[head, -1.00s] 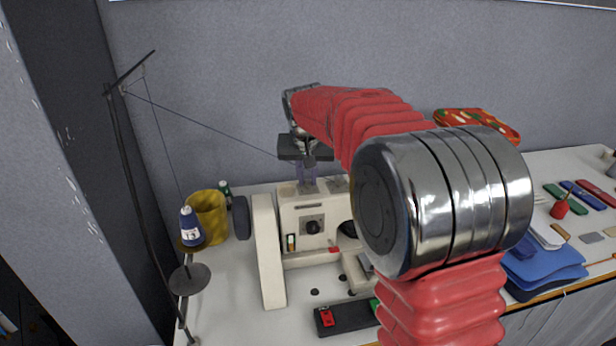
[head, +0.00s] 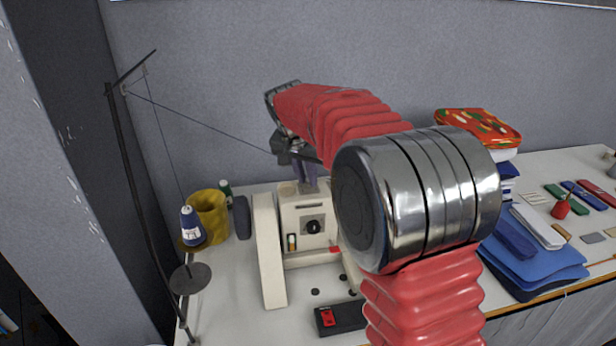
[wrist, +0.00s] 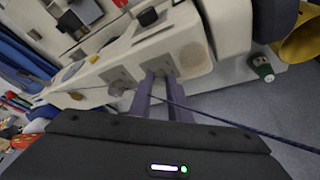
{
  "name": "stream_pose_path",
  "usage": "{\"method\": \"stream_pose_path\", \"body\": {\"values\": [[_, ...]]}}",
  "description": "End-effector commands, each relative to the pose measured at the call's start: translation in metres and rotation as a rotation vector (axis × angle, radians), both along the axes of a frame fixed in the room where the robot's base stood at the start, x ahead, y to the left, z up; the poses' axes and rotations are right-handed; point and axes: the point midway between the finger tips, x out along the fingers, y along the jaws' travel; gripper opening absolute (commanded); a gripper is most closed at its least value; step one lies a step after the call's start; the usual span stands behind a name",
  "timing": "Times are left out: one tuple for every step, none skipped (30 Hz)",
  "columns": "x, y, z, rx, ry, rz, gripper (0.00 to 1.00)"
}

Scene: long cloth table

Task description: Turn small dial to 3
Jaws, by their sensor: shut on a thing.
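A cream sewing machine (head: 266,240) stands on the table; its top shows in the wrist view (wrist: 188,50). My gripper (head: 309,183) reaches down onto the top of the machine. In the wrist view its two fingers (wrist: 161,74) close on a small thing over a grey plate, which I take for the small dial. The fingers hide it, and its number cannot be read. A second grey plate (wrist: 118,73) with a small knob lies beside it. A larger black dial (head: 313,227) is on the machine's front face.
A thread runs from the blue cone (head: 190,225) on its stand towards my gripper and crosses close to the fingers in the wrist view. A yellow cup (head: 208,214) stands left of the machine. Blue folded cloth (head: 535,262) lies to the right.

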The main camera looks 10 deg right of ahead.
Motion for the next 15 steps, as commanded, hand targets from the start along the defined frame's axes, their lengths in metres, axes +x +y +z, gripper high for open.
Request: {"method": "stream_pose_path", "body": {"values": [[0.0008, 0.0021, -0.0008, 0.001, 0.001, -0.037, 0.0], [0.0011, 0.0021, -0.0006, 0.0, 0.0, -0.062, 0.0], [0.0014, 0.0023, -0.0002, 0.001, -0.001, -0.096, 0.0], [0.0016, 0.0027, -0.0003, 0.001, 0.0, -0.122, 0.0], [0.0019, 0.0029, -0.0006, 0.001, 0.0, -0.148, 0.0], [0.0023, 0.0032, -0.0006, 0.0, 0.001, -0.183, 0.0], [0.0027, 0.0036, -0.0004, 0.0, 0.0, -0.21, 0.0], [0.0026, 0.0039, -0.0005, 0.001, 0.001, -0.238, 0.0], [0.0033, 0.0044, -0.0005, 0.0, -0.001, -0.274, 0.0], [0.0035, 0.0045, -0.0007, 0.0, 0.001, -0.303, 0.0], [0.0038, 0.0045, -0.0009, 0.0, 0.0, -0.331, 0.0], [0.0041, 0.0046, -0.0003, 0.0, 0.0, -0.368, 0.0], [0.0045, 0.0046, -0.0005, 0.0, 0.0, -0.395, 0.0], [0.0047, 0.0048, -0.0008, 0.0, 0.0, -0.421, 0.0], [0.0052, 0.0051, -0.0005, 0.001, -0.001, -0.455, 0.0]]}}
